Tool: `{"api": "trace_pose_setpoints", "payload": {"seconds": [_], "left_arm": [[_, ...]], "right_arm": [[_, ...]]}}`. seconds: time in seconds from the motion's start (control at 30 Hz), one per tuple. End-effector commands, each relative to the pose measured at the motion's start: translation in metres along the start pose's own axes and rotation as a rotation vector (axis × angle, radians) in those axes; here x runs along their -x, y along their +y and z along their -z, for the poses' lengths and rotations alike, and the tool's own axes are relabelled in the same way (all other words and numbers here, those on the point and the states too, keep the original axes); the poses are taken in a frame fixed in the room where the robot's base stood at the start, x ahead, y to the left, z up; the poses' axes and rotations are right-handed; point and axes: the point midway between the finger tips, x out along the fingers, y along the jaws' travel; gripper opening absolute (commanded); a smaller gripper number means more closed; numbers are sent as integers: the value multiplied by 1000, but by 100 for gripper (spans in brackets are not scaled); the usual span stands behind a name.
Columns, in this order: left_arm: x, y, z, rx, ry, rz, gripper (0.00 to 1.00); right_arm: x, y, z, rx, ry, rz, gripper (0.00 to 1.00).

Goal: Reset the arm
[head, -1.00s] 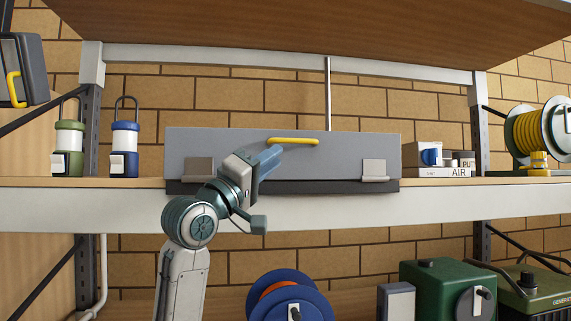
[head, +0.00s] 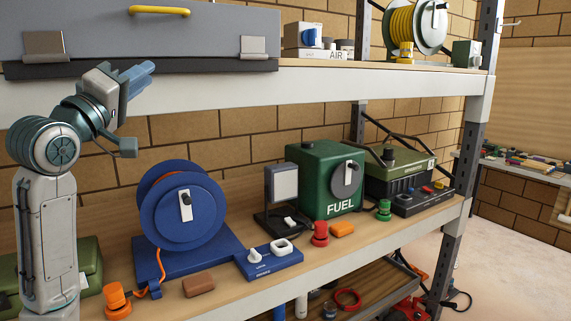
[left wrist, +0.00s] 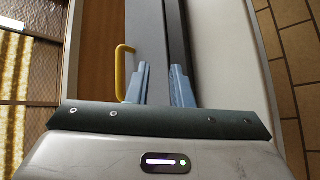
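My left arm rises at the left of the head view. Its gripper (head: 143,76) has blue fingers and is in front of the upper shelf edge, just below the grey toolbox (head: 190,40) with a yellow handle (head: 159,10). In the left wrist view the two fingertips (left wrist: 157,72) stand apart with nothing between them. The toolbox face (left wrist: 147,30) and yellow handle (left wrist: 122,75) show beyond the fingers. I cannot tell whether a finger touches the box. My right gripper is in neither view.
The lower shelf holds a blue cable reel (head: 180,235), a green fuel can (head: 318,165), a grey-fronted lamp (head: 283,184) and several small parts. A yellow hose reel (head: 420,25) stands on the upper shelf. The floor (head: 510,260) at right is clear.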

Motion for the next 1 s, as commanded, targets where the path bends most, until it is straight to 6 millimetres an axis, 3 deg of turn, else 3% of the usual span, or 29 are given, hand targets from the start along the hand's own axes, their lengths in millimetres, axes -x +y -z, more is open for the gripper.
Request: {"api": "trace_pose_setpoints", "payload": {"seconds": [0.03, 0.1, 0.27, 0.5, 0.73, 1.0], "left_arm": [[4, -30, -26, -21, -32, 58, 20], [14, -67, -57, -65, -73, 136, 20], [51, -145, -128, -167, -185, 306, 20], [138, -237, -227, -309, -391, 531, 20], [248, -294, -307, -429, -630, 717, 20], [398, -319, -377, -539, -957, 892, 20]], "right_arm": [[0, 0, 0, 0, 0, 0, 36], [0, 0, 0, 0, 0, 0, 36], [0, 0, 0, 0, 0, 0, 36], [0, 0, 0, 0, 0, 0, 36], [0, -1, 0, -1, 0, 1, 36], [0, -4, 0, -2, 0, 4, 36]]}}
